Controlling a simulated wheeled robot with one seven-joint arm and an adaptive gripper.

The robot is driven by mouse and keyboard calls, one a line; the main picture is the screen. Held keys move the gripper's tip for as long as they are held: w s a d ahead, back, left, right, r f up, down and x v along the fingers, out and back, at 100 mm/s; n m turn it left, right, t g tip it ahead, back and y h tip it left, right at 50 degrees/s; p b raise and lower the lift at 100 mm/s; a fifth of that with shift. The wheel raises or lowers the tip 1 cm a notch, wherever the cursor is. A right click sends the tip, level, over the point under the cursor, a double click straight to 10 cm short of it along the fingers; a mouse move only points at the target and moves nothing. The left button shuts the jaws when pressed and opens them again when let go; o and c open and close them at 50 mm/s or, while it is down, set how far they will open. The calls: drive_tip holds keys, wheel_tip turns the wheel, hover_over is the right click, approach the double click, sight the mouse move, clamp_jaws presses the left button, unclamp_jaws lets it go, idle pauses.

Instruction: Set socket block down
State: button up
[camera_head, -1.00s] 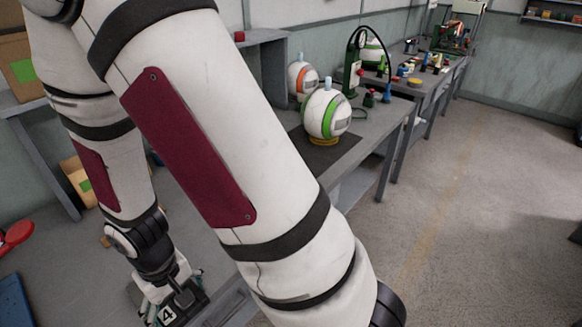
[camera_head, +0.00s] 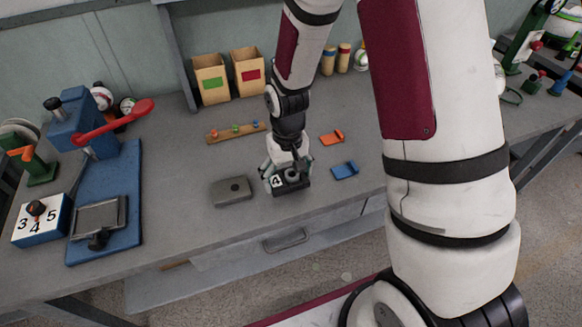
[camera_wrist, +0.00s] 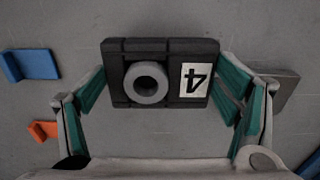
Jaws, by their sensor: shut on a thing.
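The socket block (camera_head: 291,186) is a dark block with a white "4" label and a grey ring-shaped socket. My gripper (camera_head: 285,172) points down and is shut on the block's two ends, also seen in the wrist view (camera_wrist: 163,84). The block is low over the grey bench (camera_head: 190,155); I cannot tell whether its underside touches. A grey plate (camera_head: 231,190) with a small dark hole lies just left of it.
A blue clip (camera_head: 345,170) and an orange clip (camera_head: 333,138) lie to the right. A wooden rack (camera_head: 236,131) is behind. A blue press (camera_head: 105,190) with a red lever and a numbered box (camera_head: 40,222) stand left. Bench between press and plate is clear.

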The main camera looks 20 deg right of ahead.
sight(289, 169)
drive_tip(key=w, duration=0.1)
drive_tip(key=w+d, duration=0.1)
drive_tip(key=w, duration=0.1)
drive_tip(key=w+d, duration=0.1)
drive_tip(key=w, duration=0.1)
drive_tip(key=shift+d+f, duration=0.1)
drive_tip(key=shift+f, duration=0.15)
drive_tip(key=shift+w+f, duration=0.15)
drive_tip(key=shift+f, duration=1.6)
drive_tip(key=shift+f, duration=0.15)
drive_tip(key=o, duration=1.1)
